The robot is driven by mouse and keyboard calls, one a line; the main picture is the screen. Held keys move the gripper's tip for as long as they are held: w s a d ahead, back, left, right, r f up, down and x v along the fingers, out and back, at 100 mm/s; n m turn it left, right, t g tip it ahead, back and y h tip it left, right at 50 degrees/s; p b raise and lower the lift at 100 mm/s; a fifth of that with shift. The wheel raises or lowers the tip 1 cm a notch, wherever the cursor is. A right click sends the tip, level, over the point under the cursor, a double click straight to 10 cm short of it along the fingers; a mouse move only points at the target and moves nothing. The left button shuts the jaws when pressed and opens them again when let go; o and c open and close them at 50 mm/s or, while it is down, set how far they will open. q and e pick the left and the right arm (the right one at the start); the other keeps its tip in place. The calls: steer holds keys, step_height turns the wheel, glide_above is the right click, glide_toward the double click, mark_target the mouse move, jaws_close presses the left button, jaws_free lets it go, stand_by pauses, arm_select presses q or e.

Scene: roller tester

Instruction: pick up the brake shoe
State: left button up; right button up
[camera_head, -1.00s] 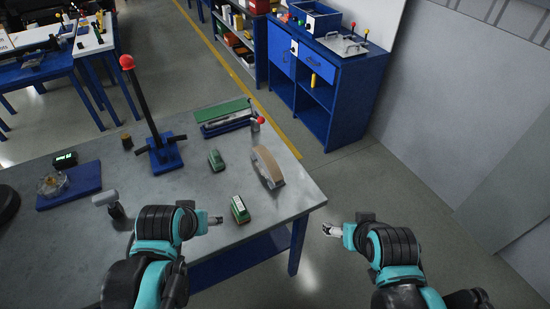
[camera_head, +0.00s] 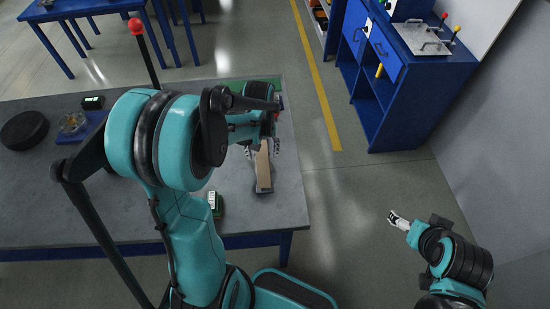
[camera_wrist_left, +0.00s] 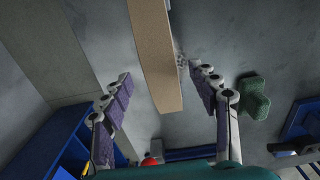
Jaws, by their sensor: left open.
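The brake shoe (camera_head: 263,170) is a tan curved strip on the grey workbench (camera_head: 245,212), near its right end. My left gripper (camera_head: 262,150) is over its far part, with a finger on each side. In the left wrist view the brake shoe (camera_wrist_left: 155,52) runs between the two spread fingers of the left gripper (camera_wrist_left: 160,85), with a gap to each. My left arm hides much of the bench. My right gripper (camera_head: 398,220) hangs over the floor right of the bench; whether its fingers are apart is too small to tell.
A small green box (camera_head: 215,204) stands left of the brake shoe's near end. A green block (camera_wrist_left: 254,97) shows beside the right finger in the wrist view. A red-knobbed lever (camera_head: 137,27) rises behind my arm. A blue cabinet (camera_head: 405,95) stands beyond the bench; floor lies between.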

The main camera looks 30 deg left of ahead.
mark_target(263, 159)
arm_select(q)
step_height(263, 159, down, 3)
steer(key=shift+s+a+r+b, duration=0.1)
steer(key=shift+s+b, duration=0.05)
steer(key=shift+b, duration=0.35)
step_height(263, 159, down, 4)
steer(key=shift+r+b, duration=0.1)
steer(key=shift+b, duration=0.75)
steer(key=shift+f, duration=0.4)
steer(key=shift+r, duration=0.1)
steer(key=shift+c, duration=1)
jaws_close()
